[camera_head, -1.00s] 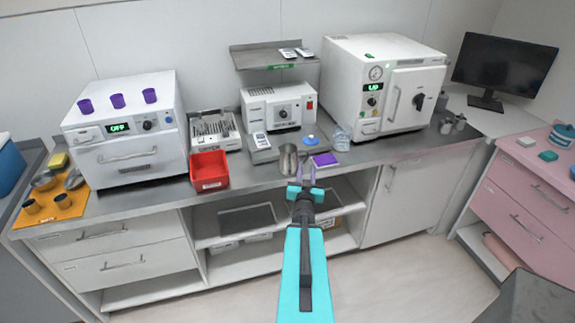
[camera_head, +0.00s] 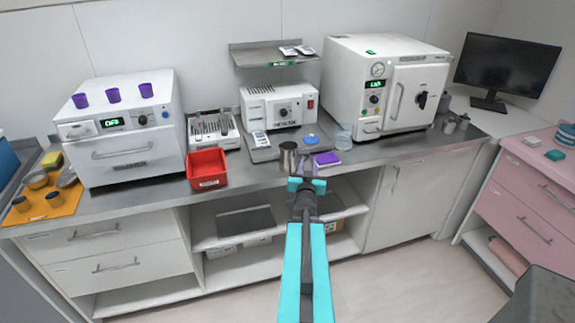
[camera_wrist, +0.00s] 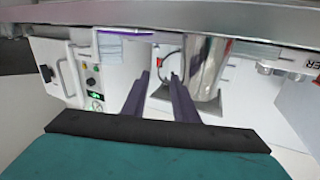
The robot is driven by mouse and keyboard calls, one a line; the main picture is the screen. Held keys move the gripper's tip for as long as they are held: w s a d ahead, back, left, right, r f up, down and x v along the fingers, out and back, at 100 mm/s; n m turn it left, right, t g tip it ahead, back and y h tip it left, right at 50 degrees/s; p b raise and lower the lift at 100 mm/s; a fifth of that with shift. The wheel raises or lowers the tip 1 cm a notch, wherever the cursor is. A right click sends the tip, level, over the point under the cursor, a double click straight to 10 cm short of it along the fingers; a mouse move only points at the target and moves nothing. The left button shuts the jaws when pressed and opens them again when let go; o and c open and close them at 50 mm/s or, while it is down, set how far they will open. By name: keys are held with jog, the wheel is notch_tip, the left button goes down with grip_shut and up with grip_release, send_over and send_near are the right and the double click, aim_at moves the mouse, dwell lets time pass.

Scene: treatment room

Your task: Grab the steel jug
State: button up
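The steel jug (camera_head: 288,157) stands upright near the front edge of the bench, left of the purple block. In the wrist view its shiny body (camera_wrist: 205,65) shows upper right of centre, just right of the fingers. My gripper (camera_head: 308,170) is beside the jug's right side in the head view. In the wrist view my gripper (camera_wrist: 159,78) has its two dark fingers apart, and a thin dark curve, perhaps the jug's handle, shows near the fingertips. I cannot tell whether it lies between them. The fingers appear not to grip anything.
A purple block (camera_head: 327,159), a clear container (camera_head: 344,138) and a blue-topped item (camera_head: 310,139) stand close right of and behind the jug. A red bin (camera_head: 208,170) is to the left. The bench edge (camera_head: 245,182) runs just below. Open shelves (camera_head: 245,222) lie underneath.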

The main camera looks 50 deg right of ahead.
jog(key=shift+w+d+f+b, duration=0.25)
jog(key=shift+d+b, duration=0.3)
jog(key=shift+b, duration=0.8)
jog(key=shift+w+d+r+b, duration=0.1)
jog(key=shift+w+d+b, duration=0.25)
jog(key=shift+b, duration=0.7)
jog(key=shift+w+d+r+p, duration=0.2)
jog(key=shift+w+d+p, duration=0.15)
jog(key=shift+d, duration=0.25)
jog(key=shift+w+d, duration=0.35)
jog(key=shift+d, duration=0.3)
jog(key=shift+p+x, duration=1.45)
jog(key=shift+x, duration=1.15)
jog(key=shift+f, duration=0.2)
grip_shut()
jog(key=shift+r, duration=0.1)
